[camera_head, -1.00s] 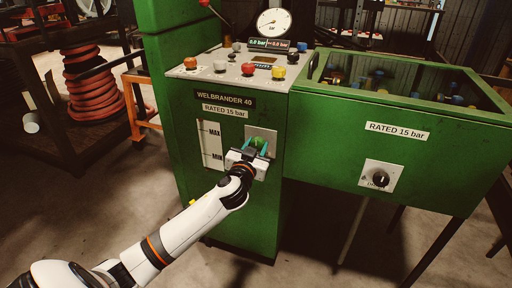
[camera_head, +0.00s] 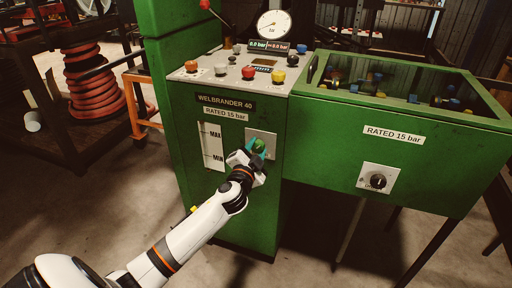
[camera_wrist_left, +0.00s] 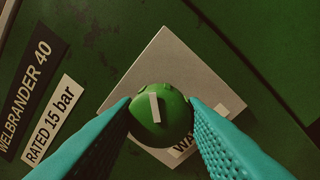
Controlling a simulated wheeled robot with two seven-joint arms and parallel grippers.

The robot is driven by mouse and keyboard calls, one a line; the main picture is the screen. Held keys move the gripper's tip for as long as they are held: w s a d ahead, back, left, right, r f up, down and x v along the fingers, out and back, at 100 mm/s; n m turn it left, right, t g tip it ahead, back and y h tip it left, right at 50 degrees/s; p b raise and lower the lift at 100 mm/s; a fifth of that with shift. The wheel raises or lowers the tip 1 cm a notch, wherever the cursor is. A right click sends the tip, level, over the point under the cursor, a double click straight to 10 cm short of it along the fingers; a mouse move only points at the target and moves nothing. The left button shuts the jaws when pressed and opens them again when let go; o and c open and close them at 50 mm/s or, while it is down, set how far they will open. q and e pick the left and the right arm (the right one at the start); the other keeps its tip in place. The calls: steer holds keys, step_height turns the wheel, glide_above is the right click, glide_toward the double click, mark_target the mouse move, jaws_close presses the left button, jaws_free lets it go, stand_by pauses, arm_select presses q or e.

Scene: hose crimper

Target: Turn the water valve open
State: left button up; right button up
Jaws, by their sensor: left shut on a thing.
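The water valve is a round green knob (camera_wrist_left: 160,118) with a white mark, on a grey square plate (camera_wrist_left: 180,72) with a partly hidden label. The knob also shows on the front of the green machine in the head view (camera_head: 258,145), partly covered by the gripper. My left gripper (camera_head: 254,152) has its teal fingers on either side of the knob and is shut on it. In the left wrist view the fingers (camera_wrist_left: 160,108) touch the knob's two sides, and the plate looks tilted. My right gripper is not in view.
The green machine has a sloped panel (camera_head: 215,85) with several coloured buttons and a gauge (camera_head: 273,24) above. A MAX/MIN level strip (camera_head: 212,146) is left of the valve. A green tank (camera_head: 400,125) with another black knob (camera_head: 378,181) extends right. A hose reel (camera_head: 92,85) stands left.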

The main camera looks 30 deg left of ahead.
arm_select(q)
steer(key=m+p, duration=0.1)
steer(key=m, duration=0.5)
steer(key=shift+m+h+p, duration=0.3)
steer(key=shift+m+p, duration=0.1)
steer(key=shift+m+t+p, duration=0.3)
steer(key=shift+m+p, duration=0.2)
steer(key=shift+m, duration=1.4)
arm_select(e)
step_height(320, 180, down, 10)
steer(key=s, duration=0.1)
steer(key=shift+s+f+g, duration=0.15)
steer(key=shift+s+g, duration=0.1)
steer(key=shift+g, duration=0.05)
arm_select(q)
steer(key=shift+f, duration=0.1)
steer(key=o, duration=1)
steer(key=shift+s, duration=0.1)
